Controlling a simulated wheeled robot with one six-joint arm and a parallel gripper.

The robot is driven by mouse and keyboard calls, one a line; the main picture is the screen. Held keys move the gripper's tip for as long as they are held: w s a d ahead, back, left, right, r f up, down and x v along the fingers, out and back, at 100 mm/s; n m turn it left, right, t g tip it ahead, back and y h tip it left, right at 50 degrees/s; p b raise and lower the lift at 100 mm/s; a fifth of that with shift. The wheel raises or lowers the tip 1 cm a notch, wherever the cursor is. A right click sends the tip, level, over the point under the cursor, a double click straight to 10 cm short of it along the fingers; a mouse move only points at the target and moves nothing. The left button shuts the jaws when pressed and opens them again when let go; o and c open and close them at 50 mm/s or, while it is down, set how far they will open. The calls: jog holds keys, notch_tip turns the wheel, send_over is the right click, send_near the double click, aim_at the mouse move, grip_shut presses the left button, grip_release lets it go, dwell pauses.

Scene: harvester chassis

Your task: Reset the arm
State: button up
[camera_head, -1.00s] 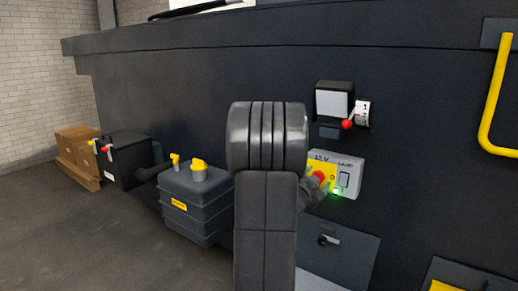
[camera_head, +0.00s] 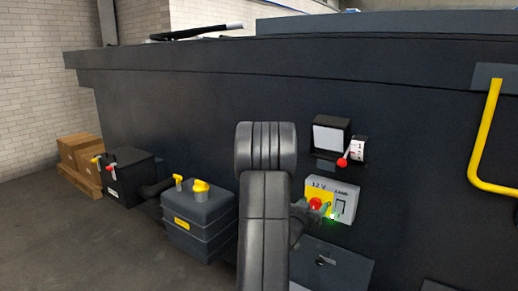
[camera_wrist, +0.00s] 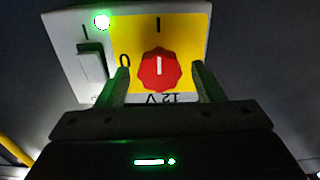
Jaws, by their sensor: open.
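The white and yellow 12 V switch panel (camera_head: 343,203) is on the dark chassis wall. Its round red knob (camera_head: 315,204) shows large in the wrist view (camera_wrist: 158,70), with its white line in line with the "I" mark and the "0" off to one side. A green light (camera_wrist: 102,21) on the panel is lit, beside a rocker switch (camera_wrist: 90,62). My gripper (camera_wrist: 160,68) is open, its two fingers on either side of the knob with gaps visible. In the head view my arm hides most of the gripper.
Above the panel is a box with a red-tipped lever (camera_head: 343,161). A yellow handrail (camera_head: 482,140) is at the right. A grey tank with yellow caps (camera_head: 198,222), a black battery box (camera_head: 125,177) and cardboard boxes (camera_head: 80,153) stand at the left. The floor in front is clear.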

jog(key=shift+r+n+p, duration=0.2)
jog(key=shift+n+p, duration=0.7)
jog(key=shift+p, duration=0.5)
jog(key=shift+a+f+n+p, duration=0.1)
jog(key=shift+f+n+p, duration=0.1)
jog(key=shift+n+p, duration=0.15)
